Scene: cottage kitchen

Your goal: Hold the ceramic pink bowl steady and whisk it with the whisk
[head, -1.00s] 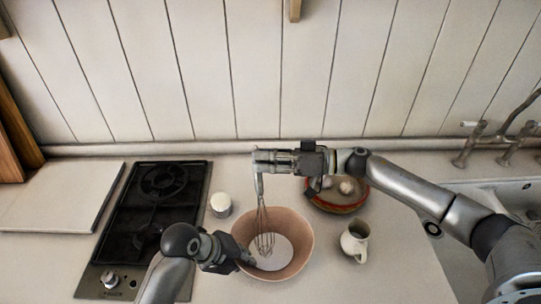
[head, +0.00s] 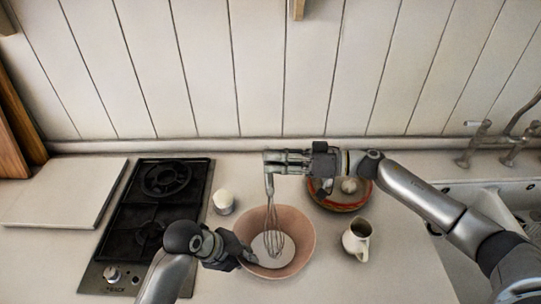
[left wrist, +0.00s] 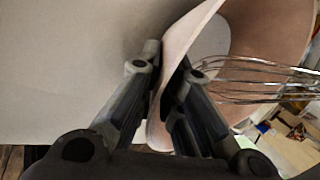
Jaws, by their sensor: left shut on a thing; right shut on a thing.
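The pink ceramic bowl (head: 299,228) stands upright on the counter with a pale white patch in its bottom. My left gripper (head: 246,258) is shut on its left rim; the left wrist view shows one finger on each side of the bowl's wall (left wrist: 181,48). The whisk (head: 270,188) hangs nearly upright from my right gripper (head: 273,161), which is shut on the top of its handle above the bowl. Its wires reach down into the bowl. The wires of the whisk (left wrist: 262,80) also show in the left wrist view. I cannot tell whether they touch the bottom.
A black hob (head: 150,222) lies to the left, with a board (head: 65,193) beyond it. A small white cup (head: 223,206) stands behind the bowl's left side. A red-rimmed dish (head: 345,207) and a cream jug (head: 357,246) stand to the right. The sink (head: 500,200) is far right.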

